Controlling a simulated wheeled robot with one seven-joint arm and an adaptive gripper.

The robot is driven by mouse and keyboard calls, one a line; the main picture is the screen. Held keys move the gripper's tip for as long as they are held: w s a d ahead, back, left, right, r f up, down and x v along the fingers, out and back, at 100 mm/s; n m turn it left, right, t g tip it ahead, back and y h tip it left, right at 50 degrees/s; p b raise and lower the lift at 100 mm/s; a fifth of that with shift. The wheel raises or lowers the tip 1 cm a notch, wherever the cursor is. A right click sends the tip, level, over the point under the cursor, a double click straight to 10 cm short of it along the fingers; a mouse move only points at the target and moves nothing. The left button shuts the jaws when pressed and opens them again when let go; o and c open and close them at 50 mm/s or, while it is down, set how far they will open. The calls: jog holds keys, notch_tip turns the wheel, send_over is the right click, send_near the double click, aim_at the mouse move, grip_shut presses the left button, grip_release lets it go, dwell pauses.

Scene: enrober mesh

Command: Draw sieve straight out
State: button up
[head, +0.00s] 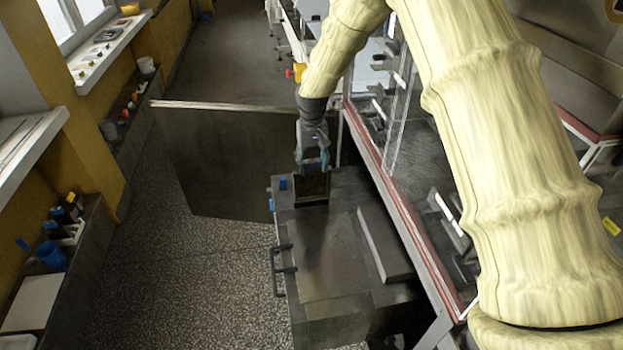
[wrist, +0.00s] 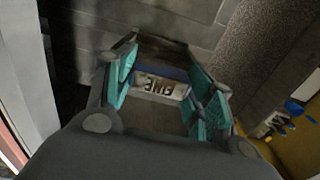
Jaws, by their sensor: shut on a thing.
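My gripper (head: 314,160) points down over the dark metal machine cabinet in the head view. Its teal-padded fingers (wrist: 166,82) lie on both sides of the sieve's grip in the wrist view. The sieve (head: 312,187) shows in the head view as a dark, upright framed piece below my fingers, at the cabinet top. In the wrist view, a pale label (wrist: 160,87) reading "FINE", upside down, sits between the fingers. My gripper is shut on the sieve. How much of the sieve is inside the cabinet (head: 330,250) cannot be told.
An open dark door panel (head: 225,160) stands behind and left of my gripper. A glass-sided conveyor with a red edge (head: 400,205) runs along the right. A raised dark slab (head: 386,244) lies on the cabinet. The speckled floor at left is clear.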

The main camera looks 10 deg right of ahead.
jog(key=shift+r, duration=1.75)
notch_tip(320, 180, up, 15)
jog(key=p, duration=0.9)
jog(key=shift+p, duration=0.4)
dwell(0.9)
jog(key=shift+r, duration=0.1)
